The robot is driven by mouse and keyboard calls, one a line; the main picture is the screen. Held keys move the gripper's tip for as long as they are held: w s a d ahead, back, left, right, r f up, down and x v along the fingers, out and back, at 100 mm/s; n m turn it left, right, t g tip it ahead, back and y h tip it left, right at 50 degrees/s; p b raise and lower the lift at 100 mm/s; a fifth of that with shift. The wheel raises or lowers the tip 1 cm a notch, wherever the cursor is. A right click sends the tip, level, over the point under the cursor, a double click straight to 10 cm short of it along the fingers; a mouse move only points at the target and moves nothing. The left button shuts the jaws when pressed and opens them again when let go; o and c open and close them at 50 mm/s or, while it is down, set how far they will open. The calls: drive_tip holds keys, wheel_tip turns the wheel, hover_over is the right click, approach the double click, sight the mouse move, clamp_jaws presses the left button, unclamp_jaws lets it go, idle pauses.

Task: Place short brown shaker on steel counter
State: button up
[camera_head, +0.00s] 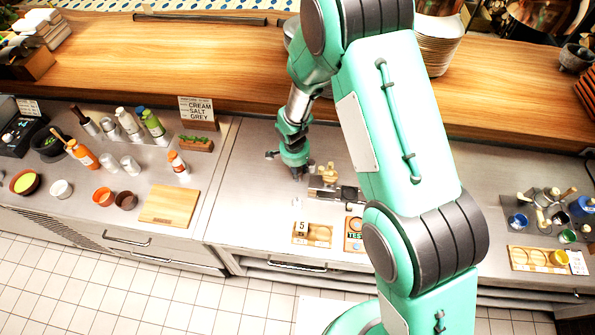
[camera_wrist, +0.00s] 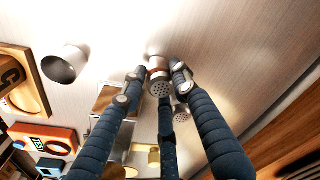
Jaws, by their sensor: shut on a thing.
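In the wrist view a short shaker (camera_wrist: 159,86) with a perforated grey top and a reddish-brown band sits between the tips of my gripper (camera_wrist: 158,79). The fingers are shut on it. The steel counter (camera_wrist: 235,55) fills the background behind it. In the head view my gripper (camera_head: 296,168) points down over the middle stretch of the steel counter (camera_head: 245,195). The shaker is too small and covered to make out there. I cannot tell whether its base touches the counter.
A metal cup (camera_wrist: 63,66), a wooden tray (camera_wrist: 20,75) and an orange device (camera_wrist: 42,137) lie left in the wrist view. In the head view, brass-topped equipment (camera_head: 327,173) stands right of my gripper. A cutting board (camera_head: 169,206) lies left; counter between is clear.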

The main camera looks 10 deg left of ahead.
drive_tip(key=o, duration=0.9)
drive_tip(key=shift+f, duration=0.1)
drive_tip(key=shift+c, duration=0.2)
wheel_tip(320, 180, up, 12)
drive_tip(key=s, duration=0.1)
drive_tip(key=shift+a+b, duration=0.25)
drive_tip(key=shift+b, duration=0.1)
idle(0.3)
